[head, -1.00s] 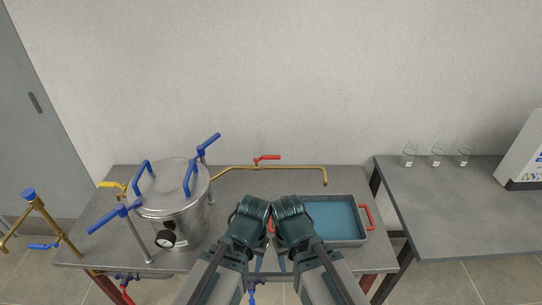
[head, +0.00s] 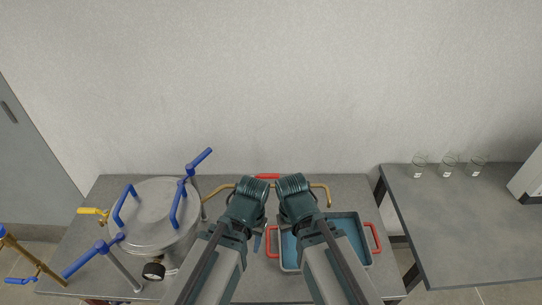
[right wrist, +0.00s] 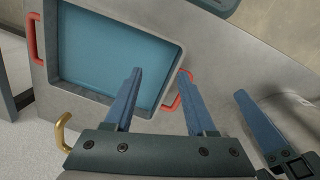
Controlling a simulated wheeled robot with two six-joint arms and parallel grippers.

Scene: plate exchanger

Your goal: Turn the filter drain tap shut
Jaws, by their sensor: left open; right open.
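The steel filter pot (head: 150,225) with blue clamp handles stands on the left of the table. A brass pipe (head: 222,187) runs right from behind it, with a red lever tap (head: 267,176) lying roughly along the pipe. A yellow lever (head: 92,211) is at the pot's left. I cannot tell which lever is the drain tap. My left gripper (head: 248,200) and right gripper (head: 295,192) are side by side in front of the pipe, covering its middle. In the right wrist view, the right gripper's fingers (right wrist: 161,78) are apart with nothing held. The left gripper is open, its fingers mostly hidden.
A tray (head: 365,262) with a blue inside and red handles is under my right arm. The pipe's bent end shows in the right wrist view (right wrist: 62,130). A second table (head: 450,225) at right bears glass beakers (head: 448,165). A pressure gauge (head: 153,271) fronts the pot.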

